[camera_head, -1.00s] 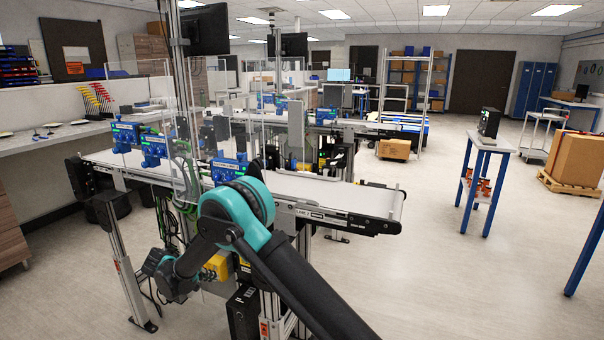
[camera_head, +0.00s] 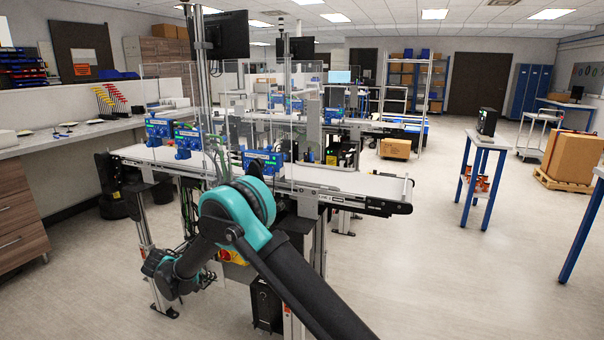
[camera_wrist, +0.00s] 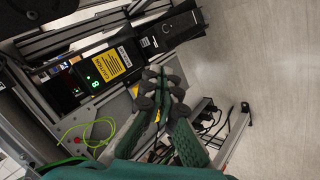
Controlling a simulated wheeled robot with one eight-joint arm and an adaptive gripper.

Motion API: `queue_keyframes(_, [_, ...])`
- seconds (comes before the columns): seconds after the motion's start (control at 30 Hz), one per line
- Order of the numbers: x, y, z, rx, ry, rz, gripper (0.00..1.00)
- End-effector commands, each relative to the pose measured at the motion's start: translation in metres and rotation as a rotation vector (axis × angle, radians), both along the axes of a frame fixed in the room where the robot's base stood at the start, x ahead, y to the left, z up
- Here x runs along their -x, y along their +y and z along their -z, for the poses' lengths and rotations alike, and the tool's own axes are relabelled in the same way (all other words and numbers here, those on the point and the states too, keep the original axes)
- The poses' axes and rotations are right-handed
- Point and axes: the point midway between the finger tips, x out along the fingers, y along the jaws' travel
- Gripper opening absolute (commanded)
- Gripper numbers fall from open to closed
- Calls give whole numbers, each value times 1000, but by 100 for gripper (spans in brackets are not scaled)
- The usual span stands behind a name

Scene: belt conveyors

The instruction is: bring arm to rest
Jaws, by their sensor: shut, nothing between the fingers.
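My arm (camera_head: 285,275), black with teal joints, reaches forward from the bottom of the head view and bends down at the elbow. Its far end hangs low, left of the elbow. The fingers cannot be made out in the head view. In the wrist view, my gripper (camera_wrist: 167,88) shows green pads and dark grey linkages, with the tips together and nothing between them. It appears in front of the conveyor's side equipment; whether it touches anything there is unclear.
A belt conveyor (camera_head: 345,182) with blue devices (camera_head: 262,163) and clear panels stands just beyond my arm. The wrist view shows a caution label (camera_wrist: 108,65) and loose cables (camera_wrist: 210,118). Blue-legged tables (camera_head: 487,140) stand at right. Open floor (camera_head: 450,270) lies right of the conveyor.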

Motion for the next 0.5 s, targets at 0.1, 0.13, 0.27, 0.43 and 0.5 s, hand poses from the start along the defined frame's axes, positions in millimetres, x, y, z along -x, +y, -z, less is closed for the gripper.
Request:
queue_keyframes(0.1, [-4,-10,-5,-5,9,7,0])
queue_keyframes(0.13, [-5,-13,-6,-7,13,9,0])
queue_keyframes(0.27, [-9,-25,-13,-12,23,14,0])
queue_keyframes(0.43, [-16,-48,-23,-26,45,28,0])
queue_keyframes(0.5, [-19,-61,-30,-33,56,34,0])
